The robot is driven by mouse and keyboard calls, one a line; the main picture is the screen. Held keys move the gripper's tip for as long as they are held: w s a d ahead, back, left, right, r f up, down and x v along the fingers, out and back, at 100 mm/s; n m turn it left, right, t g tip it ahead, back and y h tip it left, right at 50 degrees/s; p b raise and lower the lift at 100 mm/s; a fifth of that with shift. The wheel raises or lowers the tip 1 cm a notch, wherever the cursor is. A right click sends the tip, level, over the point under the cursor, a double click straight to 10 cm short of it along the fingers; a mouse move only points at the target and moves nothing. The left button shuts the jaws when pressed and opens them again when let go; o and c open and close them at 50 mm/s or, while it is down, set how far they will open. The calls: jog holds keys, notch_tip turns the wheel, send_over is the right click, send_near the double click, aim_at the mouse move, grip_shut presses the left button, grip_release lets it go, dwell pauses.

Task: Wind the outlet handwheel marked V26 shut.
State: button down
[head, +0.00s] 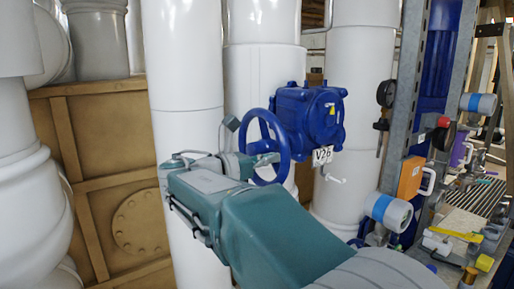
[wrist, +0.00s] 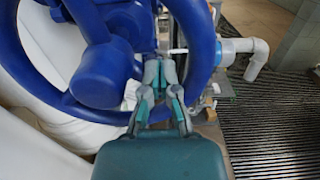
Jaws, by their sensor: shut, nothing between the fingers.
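The blue handwheel (head: 284,150) is mounted upright on a blue valve gearbox (head: 318,112). A white tag (head: 322,155) reading V26 hangs beside it. In the wrist view the wheel's rim (wrist: 207,45) curves around the right side, with the hub (wrist: 103,76) at left. My gripper (wrist: 161,64) is shut and empty, its fingertips together in the picture area between hub and rim. In the head view my gripper (head: 266,160) is at the wheel's lower left, partly mixed with the rim. Whether the fingers touch the wheel or reach through it I cannot tell.
Large white pipes (head: 185,60) stand behind the valve. A metal post (head: 405,100) at right carries gauges and an orange box (head: 410,176). A blue-and-white pipe fitting (wrist: 236,50) sits right of the wheel, with dark floor grating (wrist: 265,125) below.

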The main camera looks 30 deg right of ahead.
jog(key=shift+w+f, duration=0.15)
jog(key=shift+f, duration=0.65)
jog(key=shift+w+f, duration=0.1)
jog(key=shift+w+f, duration=0.35)
jog(key=shift+f, duration=0.3)
jog(key=shift+w+f, duration=0.55)
jog(key=shift+w, duration=0.15)
